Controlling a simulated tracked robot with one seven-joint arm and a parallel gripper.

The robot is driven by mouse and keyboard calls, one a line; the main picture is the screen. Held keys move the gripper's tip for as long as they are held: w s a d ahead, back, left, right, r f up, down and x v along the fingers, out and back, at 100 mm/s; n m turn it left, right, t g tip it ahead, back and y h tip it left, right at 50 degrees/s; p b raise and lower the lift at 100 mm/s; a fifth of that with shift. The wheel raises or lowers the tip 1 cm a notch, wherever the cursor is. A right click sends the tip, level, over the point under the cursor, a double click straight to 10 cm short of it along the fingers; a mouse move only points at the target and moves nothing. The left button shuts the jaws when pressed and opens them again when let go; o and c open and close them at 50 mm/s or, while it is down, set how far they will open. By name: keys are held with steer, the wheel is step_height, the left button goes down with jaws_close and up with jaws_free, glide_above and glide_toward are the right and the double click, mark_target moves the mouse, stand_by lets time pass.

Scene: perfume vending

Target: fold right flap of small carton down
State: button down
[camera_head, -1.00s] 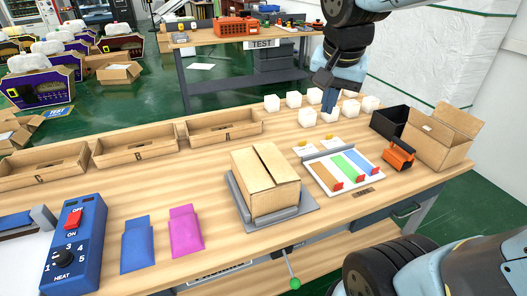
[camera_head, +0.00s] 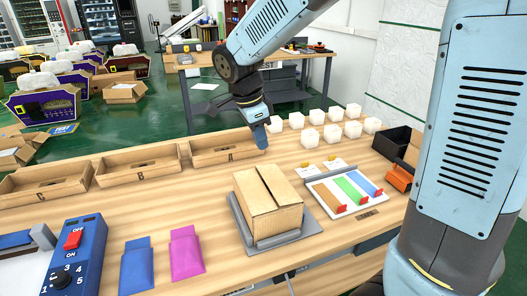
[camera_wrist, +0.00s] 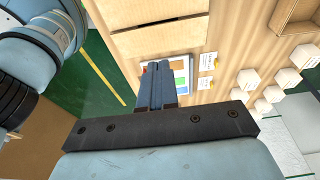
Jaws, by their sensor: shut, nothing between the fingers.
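The small brown carton (camera_head: 276,222) sits in a grey holder (camera_head: 290,236) on the wooden table. Its left flap (camera_head: 252,192) and right flap (camera_head: 281,183) both lie about flat over the top, with a narrow dark seam between them. The carton top also shows at the top of the wrist view (camera_wrist: 160,38). My gripper (camera_head: 262,142) is shut and empty, above the table behind the carton and apart from it. In the wrist view, my gripper's fingers (camera_wrist: 157,72) are together and hide part of the colour-strip board.
The white colour-strip board (camera_head: 345,208) lies right of the carton. Several white cubes (camera_head: 333,134) stand behind it. Open trays (camera_head: 225,156) line the back left. A black box (camera_head: 395,141) and orange tool (camera_head: 399,178) are at right; blue and magenta pouches (camera_head: 187,250) at left.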

glide_toward(269, 183)
steer(key=x, duration=0.5)
steer(key=shift+d, duration=0.25)
steer(key=shift+a+f, duration=0.1)
steer(key=shift+f, duration=0.65)
